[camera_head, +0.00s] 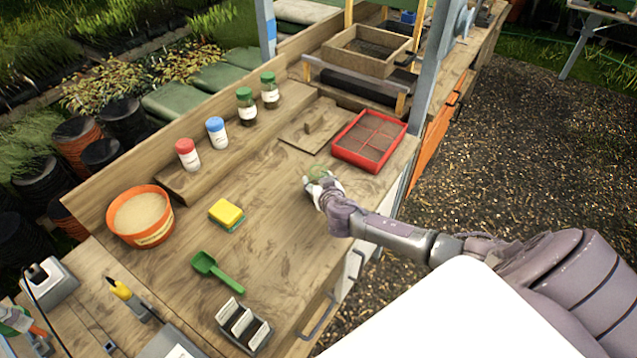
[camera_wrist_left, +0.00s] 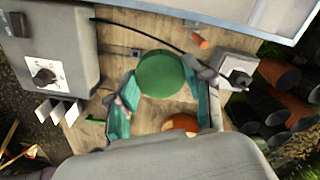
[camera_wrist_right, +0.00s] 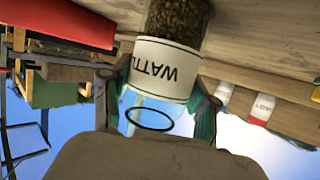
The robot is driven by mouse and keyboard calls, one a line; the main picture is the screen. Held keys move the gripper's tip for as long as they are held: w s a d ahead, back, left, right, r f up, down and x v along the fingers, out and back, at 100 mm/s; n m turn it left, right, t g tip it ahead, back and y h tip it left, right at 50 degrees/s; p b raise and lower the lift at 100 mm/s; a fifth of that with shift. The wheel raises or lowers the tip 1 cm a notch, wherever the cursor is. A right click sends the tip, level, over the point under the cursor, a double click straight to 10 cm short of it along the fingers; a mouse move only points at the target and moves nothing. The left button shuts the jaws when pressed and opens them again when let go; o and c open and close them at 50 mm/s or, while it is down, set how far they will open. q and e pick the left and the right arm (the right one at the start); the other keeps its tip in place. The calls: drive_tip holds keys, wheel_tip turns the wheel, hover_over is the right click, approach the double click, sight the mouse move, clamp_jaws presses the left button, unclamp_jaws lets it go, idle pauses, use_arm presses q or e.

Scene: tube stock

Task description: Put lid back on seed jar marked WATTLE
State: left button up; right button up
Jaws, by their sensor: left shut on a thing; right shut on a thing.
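The seed jar (camera_wrist_right: 168,70), its white label reading WATTLE, is clear with dark seeds inside. It stands upright, though inverted in the right wrist view, and its rim is open. My right gripper (camera_wrist_right: 160,88) is shut around it; in the head view this gripper (camera_head: 318,184) is over the bench near its right edge. Whether the jar touches the bench is unclear. My left gripper (camera_wrist_left: 165,85) is shut on a round green lid (camera_wrist_left: 161,74), held apart from the jar. A cut-off green and grey shape at the head view's lower left may be this gripper.
Green-lidded jars (camera_head: 246,106), a blue-lidded jar (camera_head: 216,132) and a red-lidded jar (camera_head: 187,154) stand on the shelf. A red tray (camera_head: 340,152), yellow sponge (camera_head: 227,213), green scoop (camera_head: 217,271), label rack (camera_head: 243,326) and orange bowl (camera_head: 163,238) occupy the bench. The middle is clear.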

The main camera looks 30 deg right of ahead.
sight(321, 174)
drive_tip(key=shift+r, duration=0.1)
use_arm(q)
drive_tip(key=shift+f, duration=0.1)
use_arm(e)
drive_tip(key=shift+r, duration=0.45)
use_arm(q)
drive_tip(key=shift+f+b, duration=0.25)
drive_tip(key=shift+b, duration=0.1)
use_arm(e)
wheel_tip(321, 174, up, 3)
drive_tip(key=shift+f, duration=0.15)
use_arm(q)
drive_tip(key=shift+f+b, duration=1.15)
use_arm(e)
drive_tip(key=s+d+r, duration=0.7)
drive_tip(key=d, duration=0.2)
drive_tip(key=shift+d+r, duration=0.15)
drive_tip(key=shift+r, duration=0.05)
drive_tip(key=o, duration=0.8)
clamp_jaws()
